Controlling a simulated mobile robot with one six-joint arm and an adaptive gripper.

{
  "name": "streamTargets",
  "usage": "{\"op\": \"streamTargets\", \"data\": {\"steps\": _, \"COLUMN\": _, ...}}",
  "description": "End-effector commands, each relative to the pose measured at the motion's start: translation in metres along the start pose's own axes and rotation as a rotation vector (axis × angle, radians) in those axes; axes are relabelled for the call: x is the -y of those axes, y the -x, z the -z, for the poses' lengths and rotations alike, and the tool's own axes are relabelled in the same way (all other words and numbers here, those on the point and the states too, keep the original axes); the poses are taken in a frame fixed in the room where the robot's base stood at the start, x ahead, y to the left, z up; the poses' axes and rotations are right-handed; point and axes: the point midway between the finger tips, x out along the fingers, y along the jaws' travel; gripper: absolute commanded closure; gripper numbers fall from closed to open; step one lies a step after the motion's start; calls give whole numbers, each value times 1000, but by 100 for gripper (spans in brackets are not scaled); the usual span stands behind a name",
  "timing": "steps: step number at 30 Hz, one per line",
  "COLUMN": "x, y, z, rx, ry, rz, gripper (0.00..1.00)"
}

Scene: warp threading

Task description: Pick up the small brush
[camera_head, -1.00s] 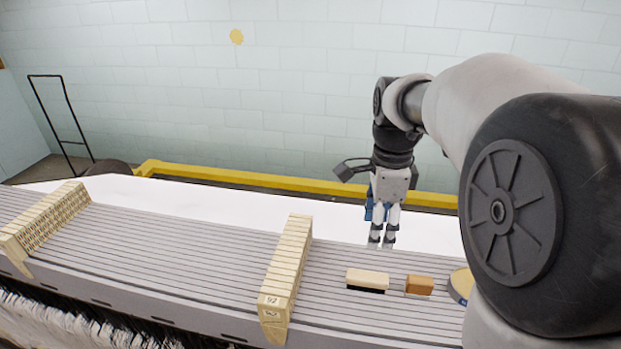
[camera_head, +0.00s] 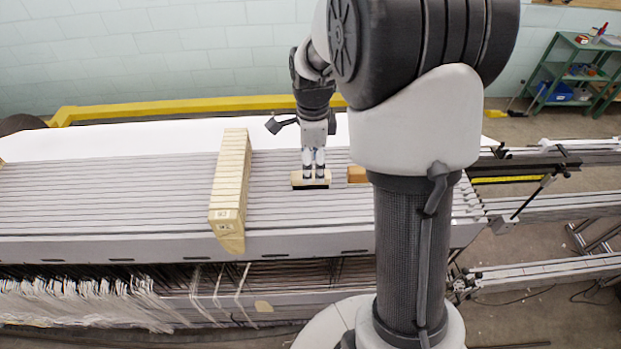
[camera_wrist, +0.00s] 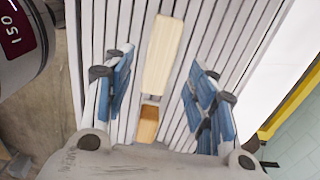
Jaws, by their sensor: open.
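Two brush-like blocks lie on the grey slatted top. The longer one is a pale wooden brush (camera_head: 297,180) with a dark underside; it also shows in the wrist view (camera_wrist: 163,50). The smaller one is an orange-brown block (camera_head: 357,174), partly hidden by my arm in the head view and seen beyond the pale one's end in the wrist view (camera_wrist: 148,124). My gripper (camera_head: 314,177) points down at the pale brush, with its blue-padded fingers (camera_wrist: 160,80) open and apart on either side. Its exact height above the slats is unclear.
A row of pale numbered blocks (camera_head: 230,185) stands across the slats to the left. White threads (camera_head: 80,300) hang along the front edge. A white surface (camera_head: 150,138) lies behind the slats. A green shelf (camera_head: 575,70) stands far right.

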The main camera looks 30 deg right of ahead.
Motion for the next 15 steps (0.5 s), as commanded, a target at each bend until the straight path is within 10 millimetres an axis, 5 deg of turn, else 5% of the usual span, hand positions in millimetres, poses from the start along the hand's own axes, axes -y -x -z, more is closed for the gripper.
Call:
{"op": "streamTargets", "data": {"steps": 9, "x": -2, "y": -43, "z": -4, "rx": -1, "ry": 1, "rz": -5, "gripper": 48}}
{"op": "streamTargets", "data": {"steps": 15, "x": -2, "y": -48, "z": -4, "rx": 0, "ry": 0, "rz": -1, "gripper": 48}}
